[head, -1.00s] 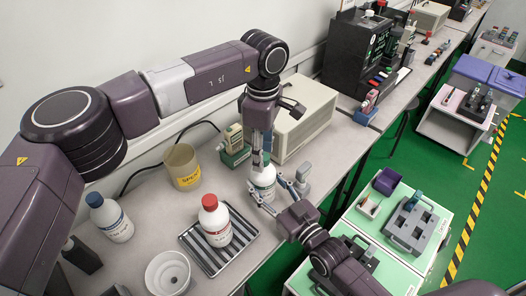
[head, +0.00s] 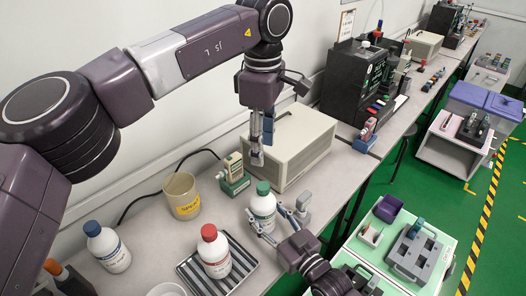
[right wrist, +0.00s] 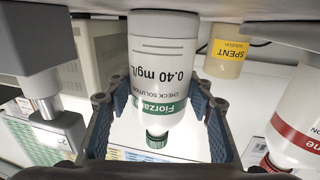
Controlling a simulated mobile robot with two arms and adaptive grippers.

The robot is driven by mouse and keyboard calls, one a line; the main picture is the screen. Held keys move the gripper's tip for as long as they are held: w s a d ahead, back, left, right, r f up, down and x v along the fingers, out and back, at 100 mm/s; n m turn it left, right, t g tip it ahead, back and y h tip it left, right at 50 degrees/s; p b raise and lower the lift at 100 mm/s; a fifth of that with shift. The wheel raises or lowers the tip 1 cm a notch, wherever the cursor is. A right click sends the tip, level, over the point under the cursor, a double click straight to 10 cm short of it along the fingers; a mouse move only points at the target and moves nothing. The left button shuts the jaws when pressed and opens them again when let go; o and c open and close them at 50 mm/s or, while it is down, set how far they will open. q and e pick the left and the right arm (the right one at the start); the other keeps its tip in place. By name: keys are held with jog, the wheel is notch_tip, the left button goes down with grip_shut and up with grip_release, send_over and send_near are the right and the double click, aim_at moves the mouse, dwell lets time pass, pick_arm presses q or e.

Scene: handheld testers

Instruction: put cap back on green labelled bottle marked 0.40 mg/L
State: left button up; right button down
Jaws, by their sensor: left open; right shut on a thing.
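The green-labelled bottle (head: 262,207) stands upright on the bench, with its green cap (head: 263,187) sitting on its neck. In the right wrist view the bottle (right wrist: 165,50) appears upside down, with "0.40 mg/L" readable and the green cap (right wrist: 157,139) at its mouth. How tightly the cap sits cannot be told. My right gripper (head: 266,222) is shut on the bottle's body, with a finger on each side. My left gripper (head: 262,155) is open and empty, pointing down above the cap and clear of it.
A red-capped bottle (head: 213,255) stands on a striped tray (head: 241,262). A blue-capped bottle (head: 107,250) is at the left. A SPENT beaker (head: 181,193), a green-based meter (head: 233,178) and a beige instrument box (head: 295,145) stand behind. A grey tester (head: 303,205) is close right of the held bottle.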

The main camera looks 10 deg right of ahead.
jog(key=c, duration=0.9)
grip_release()
jog(key=v, duration=1.2)
